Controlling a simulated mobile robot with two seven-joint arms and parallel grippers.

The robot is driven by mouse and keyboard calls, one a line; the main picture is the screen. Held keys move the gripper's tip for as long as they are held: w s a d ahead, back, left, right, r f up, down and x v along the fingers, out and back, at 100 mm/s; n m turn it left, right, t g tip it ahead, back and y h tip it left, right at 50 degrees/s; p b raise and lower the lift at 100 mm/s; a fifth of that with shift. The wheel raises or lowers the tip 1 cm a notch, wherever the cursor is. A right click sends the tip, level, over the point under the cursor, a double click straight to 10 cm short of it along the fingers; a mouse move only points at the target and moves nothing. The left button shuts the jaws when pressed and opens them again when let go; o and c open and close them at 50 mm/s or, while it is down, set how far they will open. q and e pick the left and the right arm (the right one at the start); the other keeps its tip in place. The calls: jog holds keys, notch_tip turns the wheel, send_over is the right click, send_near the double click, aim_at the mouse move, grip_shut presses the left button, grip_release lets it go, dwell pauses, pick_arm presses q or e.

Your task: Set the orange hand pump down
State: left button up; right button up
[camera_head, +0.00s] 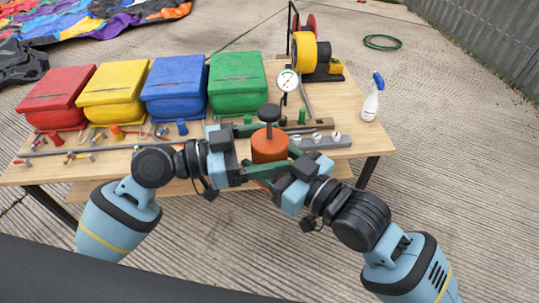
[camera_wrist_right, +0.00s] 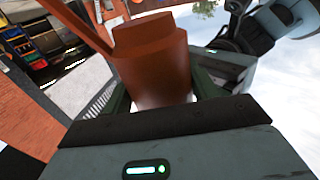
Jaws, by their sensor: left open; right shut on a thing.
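The orange hand pump (camera_head: 268,145), with a dark knob on top, shows between my two grippers at the table's front edge in the head view. My right gripper (camera_head: 281,167) is shut on it. In the right wrist view the pump body (camera_wrist_right: 155,68) fills the space between the fingers. My left gripper (camera_head: 248,162) is open and close to the pump's left side. The grippers hide the pump's lower part, and I cannot tell whether its base touches anything. The wooden table (camera_head: 357,146) lies behind and beneath.
Red (camera_head: 55,97), yellow (camera_head: 113,92), blue (camera_head: 175,85) and green (camera_head: 237,82) bins line the table's back. A pressure gauge (camera_head: 288,80), a yellow-drum reel (camera_head: 306,54) and a spray bottle (camera_head: 372,98) stand right. Small parts and a grey rail (camera_head: 322,142) crowd the front.

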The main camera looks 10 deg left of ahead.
pick_arm(q)
jog(key=shift+s+d, duration=0.2)
jog(key=shift+s, duration=0.1)
pick_arm(e)
jog(key=shift+w+r, duration=0.1)
pick_arm(q)
jog(key=shift+s+a+f, duration=0.1)
jog(key=shift+a, duration=0.05)
jog(key=v, duration=1.2)
jog(key=shift+w, duration=0.4)
notch_tip(320, 180, down, 24)
jog(key=s+a+n+t+y, duration=0.2)
jog(key=n+t+y, duration=0.1)
jog(key=n+y, duration=0.6)
jog(key=s+f+n+g+y, duration=0.1)
jog(key=s+f+y, duration=0.4)
jog(key=s+f, duration=0.9)
jog(key=s+n, duration=0.1)
jog(key=s, duration=0.2)
jog(key=shift+a+f+n+y, duration=0.2)
jog(key=shift+f+n+y, duration=0.1)
jog(key=shift+f, duration=0.1)
